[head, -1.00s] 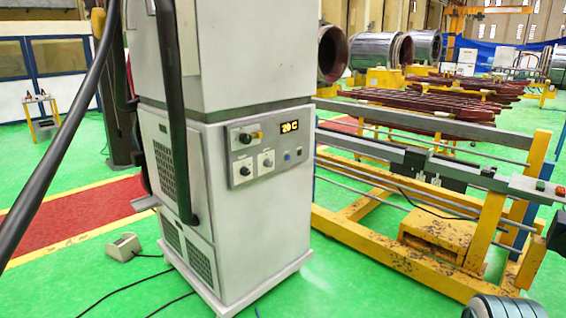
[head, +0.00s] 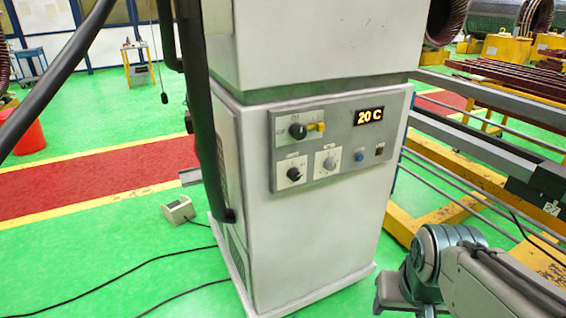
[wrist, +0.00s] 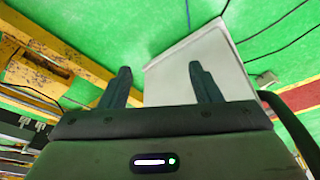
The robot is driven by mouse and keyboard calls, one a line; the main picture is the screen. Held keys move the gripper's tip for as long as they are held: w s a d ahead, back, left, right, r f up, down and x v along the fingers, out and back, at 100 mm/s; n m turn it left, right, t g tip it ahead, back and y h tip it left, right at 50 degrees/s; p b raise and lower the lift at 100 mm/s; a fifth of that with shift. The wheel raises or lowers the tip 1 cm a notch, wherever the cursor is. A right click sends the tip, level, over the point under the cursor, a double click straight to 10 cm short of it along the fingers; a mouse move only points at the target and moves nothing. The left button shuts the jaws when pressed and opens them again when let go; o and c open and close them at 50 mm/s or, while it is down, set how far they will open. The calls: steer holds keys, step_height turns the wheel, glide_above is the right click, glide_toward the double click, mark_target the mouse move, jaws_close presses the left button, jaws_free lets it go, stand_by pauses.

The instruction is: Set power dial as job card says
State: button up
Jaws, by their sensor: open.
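A grey control panel (head: 345,117) is on the front of a white cabinet (head: 310,225) in the head view. It bears a black rotary switch (head: 298,131) with a yellow tab, a black dial (head: 294,174) on a white plate at lower left, and a grey dial (head: 330,163) beside it. The display (head: 369,116) reads 20 C. The dial markings are too small to read. No job card can be made out. My gripper (wrist: 160,82) is open and empty in the wrist view, with the cabinet (wrist: 200,65) beyond its fingers, apart from the panel.
Thick black hoses (head: 200,120) hang along the cabinet's left side. A yellow rack with rails (head: 470,170) stands at right. A small pedal box (head: 178,209) and cables lie on the green floor at left. A red walkway (head: 90,180) crosses behind.

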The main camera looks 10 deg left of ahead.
steer(key=w+f+t+b, duration=0.2)
steer(key=w+t+b, duration=0.1)
steer(key=w, duration=0.8)
steer(key=n+t+y+b, duration=0.6)
steer(key=n+t+y, duration=0.2)
steer(key=t+y, duration=0.15)
glide_toward(297, 178)
steer(key=shift+g+y, duration=0.35)
steer(key=p+x, duration=0.1)
steer(key=x, duration=0.8)
steer(key=shift+w+r, duration=0.2)
steer(key=shift+w, duration=0.15)
steer(key=c, duration=1)
